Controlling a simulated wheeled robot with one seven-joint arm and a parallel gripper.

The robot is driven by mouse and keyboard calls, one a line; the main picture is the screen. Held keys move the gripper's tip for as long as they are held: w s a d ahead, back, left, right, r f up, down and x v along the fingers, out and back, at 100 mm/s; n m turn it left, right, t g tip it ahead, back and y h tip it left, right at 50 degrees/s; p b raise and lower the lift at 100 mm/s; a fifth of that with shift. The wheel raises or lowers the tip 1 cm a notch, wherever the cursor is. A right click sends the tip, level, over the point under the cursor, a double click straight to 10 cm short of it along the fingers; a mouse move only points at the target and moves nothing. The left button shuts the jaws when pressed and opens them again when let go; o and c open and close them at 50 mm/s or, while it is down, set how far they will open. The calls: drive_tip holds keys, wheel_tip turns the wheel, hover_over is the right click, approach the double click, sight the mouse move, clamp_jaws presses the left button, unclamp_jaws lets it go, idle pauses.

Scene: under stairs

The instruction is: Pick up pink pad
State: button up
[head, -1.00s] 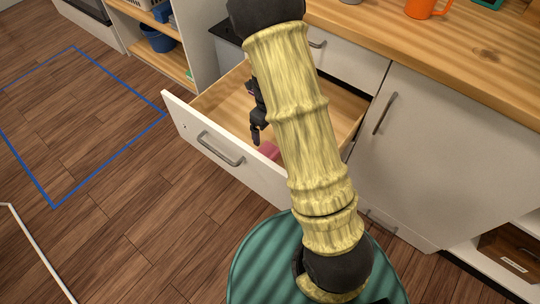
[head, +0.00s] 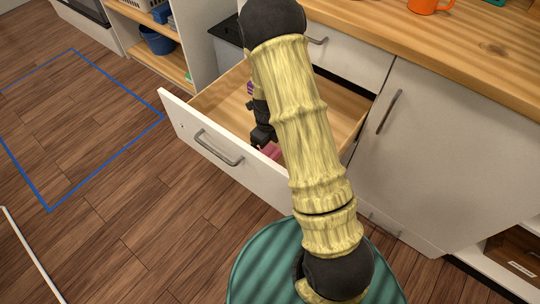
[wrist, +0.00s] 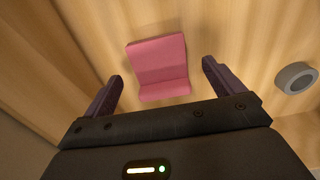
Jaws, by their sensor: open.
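The pink pad (wrist: 158,66) lies on the wooden floor of an open drawer, and it shows a bend or step across it in the wrist view. In the head view the pink pad (head: 271,151) is partly hidden by my arm, close to the drawer's front panel. My gripper (wrist: 161,80) is open and empty inside the drawer, with one finger to each side of the pad's near part in the picture. I cannot tell how high the fingers are above the pad. In the head view my gripper is largely hidden behind my arm.
The open drawer (head: 203,150) has a white front with a metal handle and raised walls around the gripper. A grey round object (wrist: 296,78) lies right of the pad. A wooden counter (head: 450,50) with an orange mug (head: 428,5) is above right. The floor at left is clear.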

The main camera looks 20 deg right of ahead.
sight(268, 152)
wheel_tip(268, 152, down, 3)
drive_tip(key=shift+r+b, duration=0.1)
drive_tip(key=shift+b, duration=0.2)
drive_tip(key=c, duration=1.2)
drive_tip(key=shift+o, duration=0.2)
wheel_tip(268, 152, up, 10)
drive_tip(key=p, duration=0.3)
drive_tip(key=shift+p, duration=0.35)
